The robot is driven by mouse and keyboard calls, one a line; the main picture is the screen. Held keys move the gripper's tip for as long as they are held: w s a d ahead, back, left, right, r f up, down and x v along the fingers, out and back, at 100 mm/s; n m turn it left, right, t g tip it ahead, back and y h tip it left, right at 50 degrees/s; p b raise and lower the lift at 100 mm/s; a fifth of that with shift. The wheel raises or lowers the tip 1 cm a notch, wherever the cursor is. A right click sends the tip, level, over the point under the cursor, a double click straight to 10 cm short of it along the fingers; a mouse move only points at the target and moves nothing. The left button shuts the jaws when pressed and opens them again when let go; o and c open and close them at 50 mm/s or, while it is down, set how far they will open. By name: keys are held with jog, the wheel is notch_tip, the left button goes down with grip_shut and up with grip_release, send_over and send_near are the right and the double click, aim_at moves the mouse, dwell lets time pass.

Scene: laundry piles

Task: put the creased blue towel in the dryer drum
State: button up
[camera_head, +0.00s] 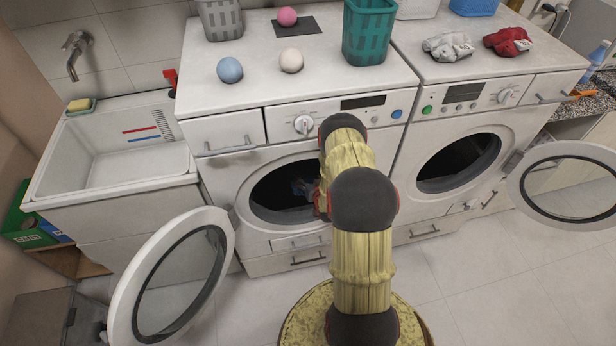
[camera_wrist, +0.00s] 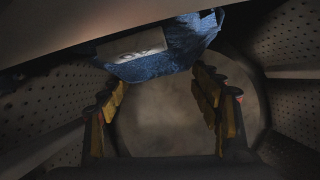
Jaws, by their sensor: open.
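The blue towel (camera_wrist: 185,48) shows at the top of the wrist view, crumpled, with a grey label patch on it. It is inside a drum with perforated walls (camera_wrist: 45,100). My gripper (camera_wrist: 162,82) is open inside this drum, its two fingers spread apart with nothing between them. The towel lies just beyond and above the fingertips in the picture; whether it touches one I cannot tell. In the head view my arm reaches into the round opening of the left machine (camera_head: 262,200), where a small bit of blue shows. Most of the drum's inside is hidden there.
The left machine's round door (camera_head: 141,300) stands open to the left. The right machine's opening (camera_head: 455,165) is dark, its door (camera_head: 520,190) open to the right. Balls, baskets and grey and red cloths lie on top. A sink (camera_head: 110,150) stands left.

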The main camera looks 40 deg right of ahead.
jog(key=shift+r, duration=0.1)
jog(key=p+v, duration=0.3)
jog(key=v, duration=0.9)
jog(key=shift+p, duration=0.3)
jog(key=shift+a, duration=0.15)
